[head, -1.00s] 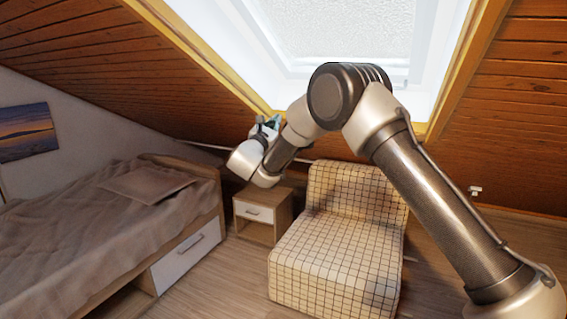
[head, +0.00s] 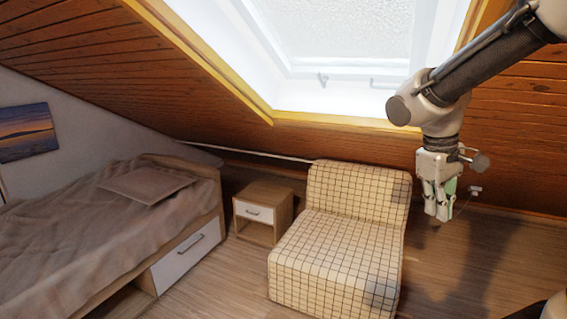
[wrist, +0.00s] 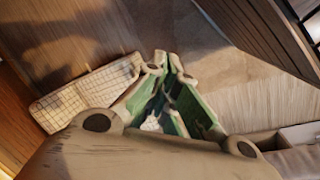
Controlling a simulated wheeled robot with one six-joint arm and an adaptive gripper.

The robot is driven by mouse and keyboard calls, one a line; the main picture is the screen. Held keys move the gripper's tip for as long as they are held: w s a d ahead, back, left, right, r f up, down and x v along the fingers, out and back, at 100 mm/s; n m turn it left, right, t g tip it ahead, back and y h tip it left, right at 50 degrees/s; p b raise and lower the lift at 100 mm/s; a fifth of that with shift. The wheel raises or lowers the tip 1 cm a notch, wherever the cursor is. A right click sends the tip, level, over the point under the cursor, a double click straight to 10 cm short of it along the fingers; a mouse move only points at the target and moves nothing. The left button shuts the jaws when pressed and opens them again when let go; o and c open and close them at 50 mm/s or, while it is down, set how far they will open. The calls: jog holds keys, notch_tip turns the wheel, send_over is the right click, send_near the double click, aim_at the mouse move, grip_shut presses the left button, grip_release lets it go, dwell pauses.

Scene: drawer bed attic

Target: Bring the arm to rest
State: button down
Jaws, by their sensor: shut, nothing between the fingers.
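My gripper (head: 437,213) hangs at the right of the head view, pointing down, in front of the sloped wooden wall and to the right of the checked armchair. It is shut and empty. My arm reaches in from the top right corner. In the wrist view the fingers of my gripper (wrist: 168,65) come together, with green inner faces, above the wooden floor. Nothing is held between them.
The checked armchair (head: 332,262) stands at centre, with a small nightstand (head: 263,213) to its left. The bed (head: 95,225) with a white-fronted drawer (head: 186,257) fills the left. Floor (head: 455,270) right of the armchair is clear. A skylight (head: 345,95) is above.

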jog(key=s+d+r+m+t+y, duration=0.1)
jog(key=s+r+m+t, duration=0.1)
jog(key=s, duration=0.4)
jog(key=s+d+r+m+t+y, duration=0.1)
jog(key=s+d+r+m, duration=0.1)
jog(key=s, duration=0.4)
jog(key=shift+d+r+m+t+y, duration=0.2)
jog(key=shift+m+t+y, duration=0.1)
jog(key=shift+m+t, duration=0.1)
